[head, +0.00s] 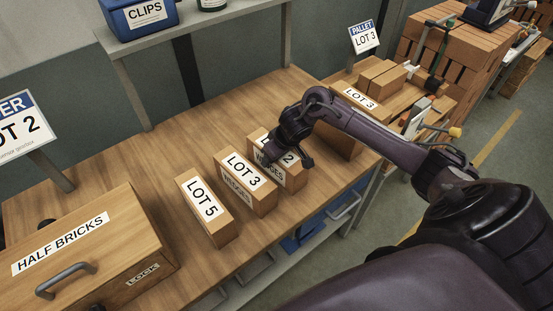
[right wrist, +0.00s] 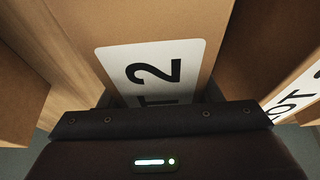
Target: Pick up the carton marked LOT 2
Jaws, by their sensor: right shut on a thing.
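The LOT 2 carton (head: 292,179) is the rightmost of three brown cartons in a row on the wooden bench. My right gripper (head: 283,155) comes down over its top and is shut on it, hiding part of the label. In the right wrist view the carton's white label with a large 2 (right wrist: 155,72) lies between the fingers. The carton looks upright; I cannot tell whether it touches the bench. My left gripper is not in view.
A LOT 3 carton (head: 245,183) stands close on the left, then a LOT 5 carton (head: 207,208). A HALF BRICKS box (head: 90,245) is at the left front. A shelf with a blue CLIPS bin (head: 140,17) overhangs the back. Another LOT 3 carton (head: 345,143) stands at right.

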